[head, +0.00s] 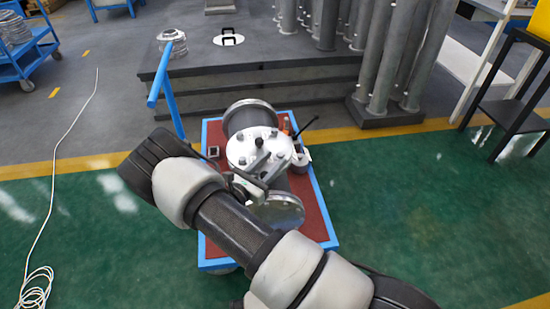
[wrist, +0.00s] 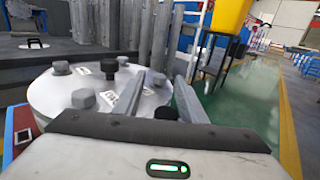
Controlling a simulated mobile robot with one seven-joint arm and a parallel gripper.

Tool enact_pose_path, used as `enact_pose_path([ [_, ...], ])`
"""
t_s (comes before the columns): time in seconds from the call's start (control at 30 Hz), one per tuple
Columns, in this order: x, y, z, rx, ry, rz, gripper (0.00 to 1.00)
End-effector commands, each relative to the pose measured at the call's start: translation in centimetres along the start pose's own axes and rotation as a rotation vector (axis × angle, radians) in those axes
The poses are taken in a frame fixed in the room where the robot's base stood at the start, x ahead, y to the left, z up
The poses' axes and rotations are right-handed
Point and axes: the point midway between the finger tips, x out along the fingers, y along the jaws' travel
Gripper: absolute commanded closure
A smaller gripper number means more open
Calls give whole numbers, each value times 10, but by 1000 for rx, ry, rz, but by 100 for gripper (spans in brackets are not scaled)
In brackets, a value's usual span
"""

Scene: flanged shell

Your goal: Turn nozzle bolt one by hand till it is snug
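The flanged shell (head: 252,117) is a grey pipe body on a cart. Its round silver cover (head: 243,150) carries several bolts around its rim and small white labels. The cover also shows in the wrist view (wrist: 45,92), with grey bolt heads (wrist: 83,98) and a black one (wrist: 122,60). Which one is nozzle bolt one I cannot tell; the labels are too small to read. My gripper (wrist: 160,76) reaches over the cover, its two fingers apart. Another black bolt head (wrist: 166,113) shows between the fingers, near the palm edge, with no contact visible. My arm hides part of the shell in the head view.
The cart has a red top with a blue rim (head: 332,226) and a blue handle (head: 158,75). A grey cup-like object (head: 299,160) stands right of the cover. A dark platform with grey columns (head: 385,60) is behind.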

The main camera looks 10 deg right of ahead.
Motion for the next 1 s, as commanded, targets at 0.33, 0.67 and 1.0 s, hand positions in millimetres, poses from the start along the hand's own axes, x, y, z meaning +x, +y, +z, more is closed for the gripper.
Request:
enact_pose_path([
  [0.33,-86,1,2,-1,1,5,62],
  [0.67,-144,1,1,1,-1,3,62],
  [1.0,-154,0,0,0,0,0,62],
])
